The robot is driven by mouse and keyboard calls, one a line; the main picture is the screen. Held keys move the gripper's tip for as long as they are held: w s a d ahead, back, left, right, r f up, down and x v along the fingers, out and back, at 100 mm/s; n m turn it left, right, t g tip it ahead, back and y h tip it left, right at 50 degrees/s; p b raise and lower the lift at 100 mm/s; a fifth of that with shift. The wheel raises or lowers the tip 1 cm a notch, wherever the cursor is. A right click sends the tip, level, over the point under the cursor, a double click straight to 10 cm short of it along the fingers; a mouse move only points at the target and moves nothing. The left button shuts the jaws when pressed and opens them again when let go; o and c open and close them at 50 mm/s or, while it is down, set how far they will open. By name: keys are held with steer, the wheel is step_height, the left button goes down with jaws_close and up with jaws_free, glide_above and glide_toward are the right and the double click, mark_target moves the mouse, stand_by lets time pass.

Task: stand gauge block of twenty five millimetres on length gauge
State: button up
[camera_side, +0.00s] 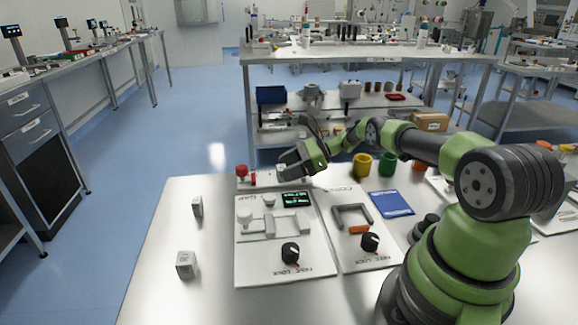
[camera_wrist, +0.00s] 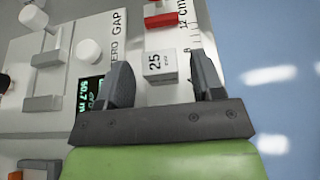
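The gauge block (camera_wrist: 159,66), a small light block marked 25, is between the fingers of my gripper (camera_wrist: 162,84) in the wrist view. The fingers are open, with a gap on each side of the block. The block appears to be on the length gauge (camera_wrist: 160,38), a white strip with a centimetre scale and a red part (camera_wrist: 161,19). In the side view my gripper (camera_side: 291,170) is low over the back of the table, at the white strip (camera_side: 264,179) with the red knob (camera_side: 241,171). The block is hidden there by the gripper.
The gap gauge panel (camera_side: 257,264) with a lit display (camera_side: 296,199) is just in front. Two other small blocks stand on the table at left, a farther one (camera_side: 197,206) and a nearer one (camera_side: 186,265). A panel with a U-shaped frame (camera_side: 352,216) is right.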

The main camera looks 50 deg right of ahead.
steer(key=shift+r, duration=0.1)
steer(key=shift+s+d+r, duration=0.15)
steer(key=v, duration=1.1)
steer(key=w+a+r+n+g+h, duration=0.1)
steer(key=w+a+r+n+g, duration=0.15)
steer(key=r, duration=0.25)
steer(key=w+a+r+n+g, duration=0.1)
steer(key=a+r+n, duration=0.25)
steer(key=r, duration=0.25)
steer(key=s+a+r+n+g+h, duration=0.1)
steer(key=s+a+r+n, duration=0.15)
steer(key=a+r, duration=0.3)
steer(key=s+a+r+n+g+h, duration=0.1)
steer(key=a+r+n+h, duration=0.15)
steer(key=a+r, duration=0.35)
steer(key=s+a+n+t+h, duration=0.1)
steer(key=s+a+n, duration=0.4)
steer(key=s, duration=0.5)
steer(key=s+a+r+n+t+h, duration=0.1)
steer(key=s+a+n+t+h, duration=0.1)
steer(key=s+a+n, duration=0.4)
steer(key=s+n, duration=0.1)
steer(key=s, duration=0.3)
steer(key=shift+a+r, duration=0.2)
steer(key=shift+a, duration=0.05)
